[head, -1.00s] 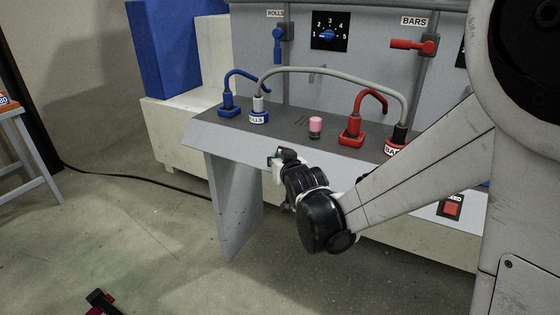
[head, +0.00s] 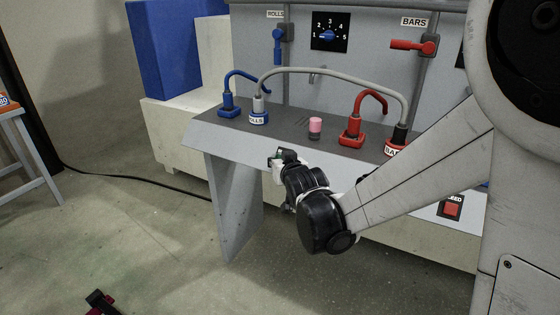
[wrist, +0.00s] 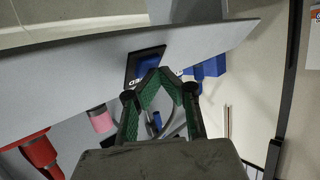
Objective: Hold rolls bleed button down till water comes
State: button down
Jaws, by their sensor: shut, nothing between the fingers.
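My gripper (head: 279,157) is at the front edge of the console, left of centre; its fingers are shut and empty. In the wrist view, my gripper's green-padded fingers (wrist: 158,70) meet in front of a black plate (wrist: 143,62) with white letters, of which "ED" shows. The fingertips hide part of this plate. In the head view my gripper covers that part of the console front. A blue hose fitting (head: 258,114) labelled ROLLS stands on the console top.
A pink-topped cylinder (head: 315,127) and a red fitting (head: 351,132) stand on the console top. A second bleed plate with a red button (head: 451,209) is farther right. A blue lever (head: 278,47) and a dial (head: 329,33) are on the back panel. Floor left of the console is mostly clear.

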dwell(0.7)
jog(key=shift+s+a+r+p, duration=0.3)
jog(key=shift+s+r+p, duration=0.2)
jog(key=shift+r, duration=0.1)
jog(key=s+r, duration=0.1)
jog(key=s+a+r+p, duration=0.1)
jog(key=s+r+p, duration=0.1)
jog(key=shift+a+r, duration=0.25)
jog(key=shift+a, duration=0.1)
dwell(0.4)
